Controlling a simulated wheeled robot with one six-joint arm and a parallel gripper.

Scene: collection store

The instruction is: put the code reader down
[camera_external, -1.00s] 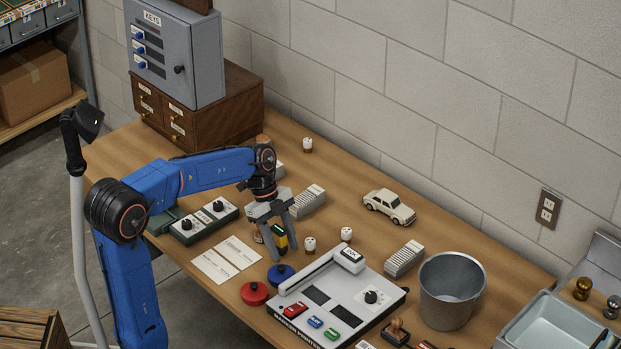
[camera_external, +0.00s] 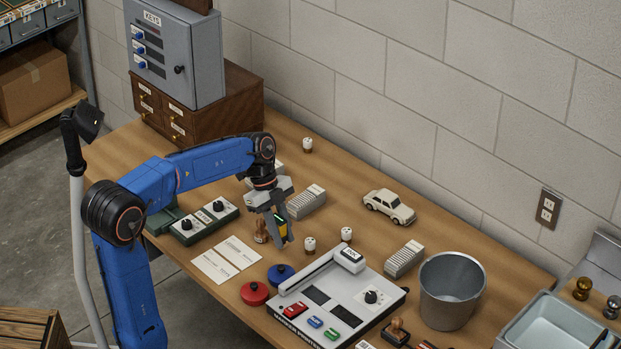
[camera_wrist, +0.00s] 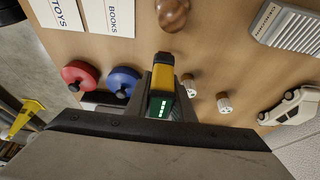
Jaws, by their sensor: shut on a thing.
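The code reader (camera_external: 281,226) is a small yellow and dark block with a lit green display. It also shows in the wrist view (camera_wrist: 162,80), between the two fingers, display towards the camera. My gripper (camera_external: 276,238) is shut on it and points down over the table, left of two small white-topped pieces. The fingers hide part of the reader. I cannot tell for certain whether its lower end is clear of the wooden table (camera_external: 345,215).
A wooden-handled stamp (camera_external: 261,231) stands close left of my gripper. Red (camera_external: 254,293) and blue (camera_external: 281,274) round pieces, a grey panel device (camera_external: 318,296), label cards (camera_external: 226,259), a grey ribbed block (camera_external: 307,202) and a toy car (camera_external: 389,206) surround it. Bare wood lies between the ribbed block and the car.

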